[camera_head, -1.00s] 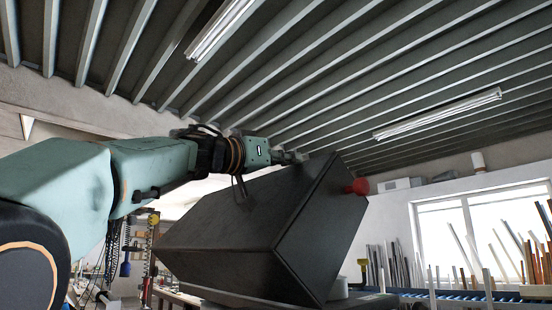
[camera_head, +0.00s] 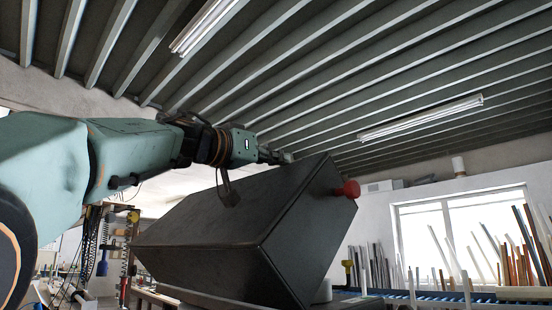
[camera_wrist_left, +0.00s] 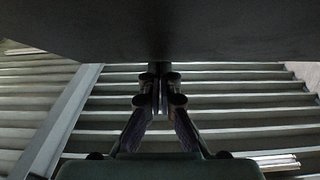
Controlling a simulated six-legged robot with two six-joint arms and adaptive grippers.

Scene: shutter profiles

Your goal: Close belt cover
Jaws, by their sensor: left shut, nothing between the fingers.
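The belt cover (camera_head: 215,225) is a large dark, box-shaped cover, tilted up in the middle of the head view. A red knob (camera_head: 348,189) sticks out from its upper right side. My left gripper (camera_head: 287,157) reaches in from the left and is at the cover's upper edge, with its fingertips partly hard to make out. In the left wrist view, the fingers (camera_wrist_left: 160,92) are together with nothing between them, and the dark underside or face of the cover (camera_wrist_left: 160,25) fills the top. Whether they touch it I cannot tell. My right gripper is out of view.
A window (camera_head: 455,235) and upright profiles (camera_head: 530,250) stand at the right, behind a blue roller conveyor (camera_head: 430,297). Tools and a bench (camera_head: 150,295) are at the left. The space above the cover up to the ribbed ceiling is clear.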

